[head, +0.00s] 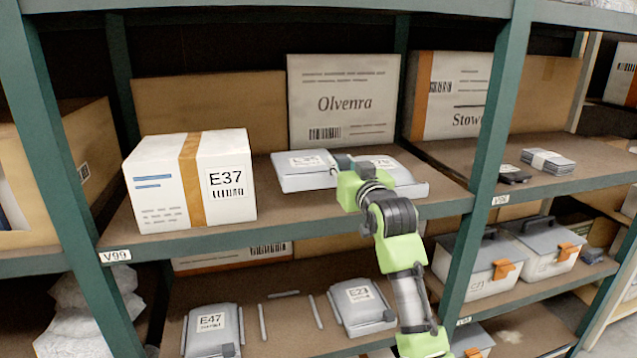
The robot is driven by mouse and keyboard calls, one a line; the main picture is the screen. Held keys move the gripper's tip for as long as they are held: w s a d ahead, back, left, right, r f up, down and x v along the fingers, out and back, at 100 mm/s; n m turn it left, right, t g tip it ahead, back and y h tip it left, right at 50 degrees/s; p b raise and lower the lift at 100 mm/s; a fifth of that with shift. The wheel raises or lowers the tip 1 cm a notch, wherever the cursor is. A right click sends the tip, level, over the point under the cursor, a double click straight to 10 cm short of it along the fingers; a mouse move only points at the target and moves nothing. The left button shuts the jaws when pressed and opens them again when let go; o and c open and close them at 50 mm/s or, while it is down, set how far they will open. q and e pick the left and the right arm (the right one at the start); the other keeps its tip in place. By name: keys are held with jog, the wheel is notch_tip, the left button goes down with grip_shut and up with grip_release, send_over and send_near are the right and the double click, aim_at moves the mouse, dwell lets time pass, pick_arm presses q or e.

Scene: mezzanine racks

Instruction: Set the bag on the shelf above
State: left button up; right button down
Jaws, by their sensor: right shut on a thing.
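On the upper shelf (290,223) lie two flat grey bags side by side. The left bag (302,178) has a white label, partly readable. The right bag (408,178) has a label partly covered by my gripper. My right gripper (345,163) reaches in over this shelf and is shut on a grey bag where the two bags meet; its fingers hide the contact, so I cannot tell for sure which bag it grips. My left gripper is not in view.
A white box E37 (165,190) stands left on the same shelf. Large boxes, one marked Olvenra (342,80), stand behind. Below lie grey bags E47 (212,335) and E23 (360,310). Green uprights (490,140) flank the bay. Toolboxes (480,265) stand lower right.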

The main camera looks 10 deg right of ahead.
jog(key=f, duration=0.2)
jog(key=f+p, duration=0.1)
jog(key=f, duration=0.3)
jog(key=shift+s+f+p, duration=0.15)
jog(key=shift+s+p, duration=0.1)
jog(key=shift+p, duration=0.05)
jog(key=shift+s+f, duration=0.1)
jog(key=shift+s, duration=0.2)
jog(key=c, duration=1.8)
grip_release()
jog(key=shift+w+f, duration=0.1)
jog(key=shift+w, duration=0.05)
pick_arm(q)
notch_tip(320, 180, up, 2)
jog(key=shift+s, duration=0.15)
pick_arm(e)
jog(key=shift+o, duration=0.2)
